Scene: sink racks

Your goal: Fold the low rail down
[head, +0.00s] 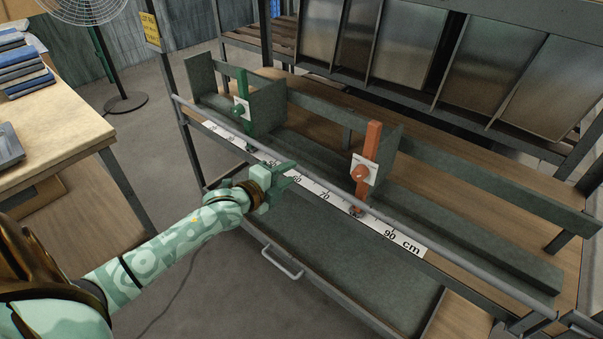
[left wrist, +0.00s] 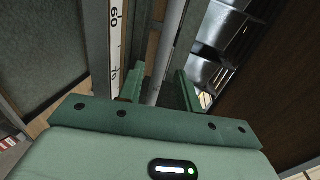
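The low rail (head: 405,228) is a grey tube running along the front of the rack, just above a white centimetre scale (head: 326,195). My left gripper (head: 288,173) is at the rail's left-middle part, near the 60 mark. Its green fingers are apart. In the left wrist view the rail (left wrist: 172,45) runs between the two open fingers (left wrist: 160,90); I cannot tell whether either finger touches it. The rail stands raised along the front edge. My right gripper is not in view.
A green-clamped stop (head: 242,108) and an orange-clamped stop (head: 366,160) stand behind the rail. A drawer front with a handle (head: 283,264) lies below. A wooden table (head: 60,125) with books is at left; open floor lies between.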

